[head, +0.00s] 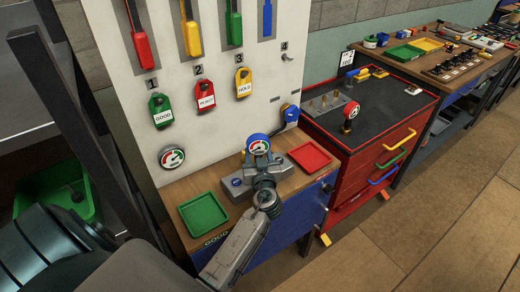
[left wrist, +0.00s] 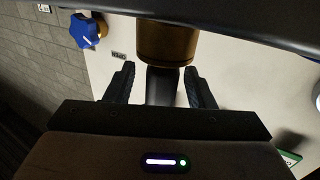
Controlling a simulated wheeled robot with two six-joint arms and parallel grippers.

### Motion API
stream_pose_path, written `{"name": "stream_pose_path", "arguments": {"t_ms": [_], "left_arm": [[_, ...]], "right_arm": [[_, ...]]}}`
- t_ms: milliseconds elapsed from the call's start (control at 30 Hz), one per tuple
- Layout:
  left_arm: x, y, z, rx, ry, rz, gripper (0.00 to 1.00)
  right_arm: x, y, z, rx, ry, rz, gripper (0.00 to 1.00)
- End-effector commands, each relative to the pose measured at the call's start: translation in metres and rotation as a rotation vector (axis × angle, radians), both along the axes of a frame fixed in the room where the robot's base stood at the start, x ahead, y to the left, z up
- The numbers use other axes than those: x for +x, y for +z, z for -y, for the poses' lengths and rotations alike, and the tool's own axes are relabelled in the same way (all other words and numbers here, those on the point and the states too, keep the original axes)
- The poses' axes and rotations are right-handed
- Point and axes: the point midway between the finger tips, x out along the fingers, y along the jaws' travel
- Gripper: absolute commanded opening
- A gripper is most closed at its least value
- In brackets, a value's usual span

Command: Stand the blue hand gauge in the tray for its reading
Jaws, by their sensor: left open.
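The blue hand gauge (head: 258,144), round with a white face and blue rim, stands upright over the grey block on the bench in the head view. My left gripper (head: 263,168) is just in front of and below its dial. In the left wrist view, my left gripper (left wrist: 160,88) is open, with a dark post between its fingers and a brass cylinder (left wrist: 166,43) just beyond. Whether the fingers touch the post cannot be told. A green tray (head: 203,214) lies at the bench's left front and a red tray (head: 309,157) at its right; both look empty. My right gripper is not in view.
The grey block (head: 236,187) with a blue button sits between the trays. A tool board with tags (head: 205,97) and a blue knob (head: 290,112) rises behind. A red cart (head: 385,125) on the right carries a red gauge (head: 351,110). Floor is clear at lower right.

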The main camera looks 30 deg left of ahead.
Motion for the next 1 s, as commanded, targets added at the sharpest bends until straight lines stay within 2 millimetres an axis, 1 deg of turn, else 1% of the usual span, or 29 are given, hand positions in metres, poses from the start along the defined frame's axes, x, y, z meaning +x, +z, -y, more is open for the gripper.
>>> {"name": "stream_pose_path", "arguments": {"t_ms": [100,400,467,600,667,833,1000], "left_arm": [[-0.0022,-0.0001,-0.0002,0.0,0.002,-0.001,0.49],[-0.0025,-0.0007,-0.0002,0.0,0.002,0.0,0.49],[-0.0025,-0.0006,-0.0002,0.0,0.002,0.0,0.37],[-0.0024,-0.0006,-0.0003,0.0,0.002,0.0,0.1],[-0.0024,-0.0006,-0.0003,0.0,0.002,0.0,0.0],[-0.0023,0.0006,-0.0003,-0.001,0.002,-0.001,0.0],[-0.0022,0.0082,-0.0004,-0.001,0.002,0.001,0.0]], "right_arm": [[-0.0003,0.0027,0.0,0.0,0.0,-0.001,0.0],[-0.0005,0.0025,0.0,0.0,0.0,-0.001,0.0],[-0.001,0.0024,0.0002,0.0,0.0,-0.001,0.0],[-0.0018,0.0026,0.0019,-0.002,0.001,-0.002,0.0],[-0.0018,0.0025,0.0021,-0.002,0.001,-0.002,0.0],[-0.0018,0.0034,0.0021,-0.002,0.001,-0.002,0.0],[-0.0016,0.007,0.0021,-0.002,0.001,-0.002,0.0]]}}
